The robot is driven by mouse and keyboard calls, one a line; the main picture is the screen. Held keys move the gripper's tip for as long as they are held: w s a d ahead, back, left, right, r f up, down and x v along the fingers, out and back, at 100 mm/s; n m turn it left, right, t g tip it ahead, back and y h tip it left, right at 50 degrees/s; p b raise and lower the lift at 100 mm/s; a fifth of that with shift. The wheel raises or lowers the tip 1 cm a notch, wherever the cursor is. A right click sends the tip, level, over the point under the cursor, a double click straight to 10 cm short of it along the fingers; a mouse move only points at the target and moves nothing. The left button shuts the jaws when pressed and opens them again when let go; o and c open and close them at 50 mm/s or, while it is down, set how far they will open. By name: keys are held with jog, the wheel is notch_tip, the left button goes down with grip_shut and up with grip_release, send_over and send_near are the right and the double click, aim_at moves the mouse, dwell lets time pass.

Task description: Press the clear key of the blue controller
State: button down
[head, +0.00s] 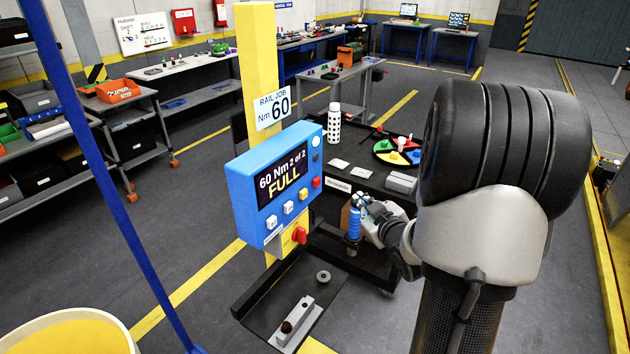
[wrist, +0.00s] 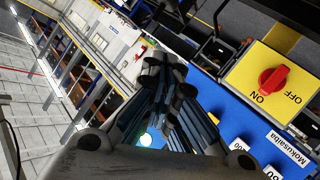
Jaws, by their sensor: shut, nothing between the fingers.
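The blue controller (head: 240,200) is mounted on a yellow post in the head view. Its dark screen (head: 280,181) reads "60 Nm 2 of 2 FULL". White keys (head: 288,207) run below the screen, with red and orange ones on the right; I cannot read which is clear. My gripper (head: 362,200) is shut and empty, right of the controller and apart from it. In the wrist view, the gripper (wrist: 165,68) has its fingers together, with the controller's blue face (wrist: 232,112) behind and to the right.
A red ON/OFF knob (wrist: 273,80) sits on a yellow plate by the controller. A blue-handled tool (head: 354,224) stands near my gripper. A white bottle (head: 334,122) and a colored round tray (head: 397,152) are on the dark cart behind. A blue pole (head: 110,185) rises on the left.

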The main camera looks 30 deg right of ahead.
aim_at(317, 182)
jog(key=shift+w, duration=0.1)
jog(key=w+a, duration=0.3)
jog(key=w, duration=0.5)
jog(key=shift+a+b, duration=0.2)
jog(key=shift+b, duration=0.15)
dwell(1.3)
jog(key=shift+w+a+b, duration=0.2)
jog(key=shift+w+b, duration=0.15)
jog(key=shift+b, duration=0.05)
jog(key=shift+w+a+b, duration=0.15)
jog(key=shift+w+b, duration=0.15)
jog(key=shift+w, duration=0.15)
dwell(0.6)
jog(key=shift+s, duration=0.1)
dwell(0.3)
jog(key=shift+s+d, duration=0.3)
jog(key=shift+s, duration=0.45)
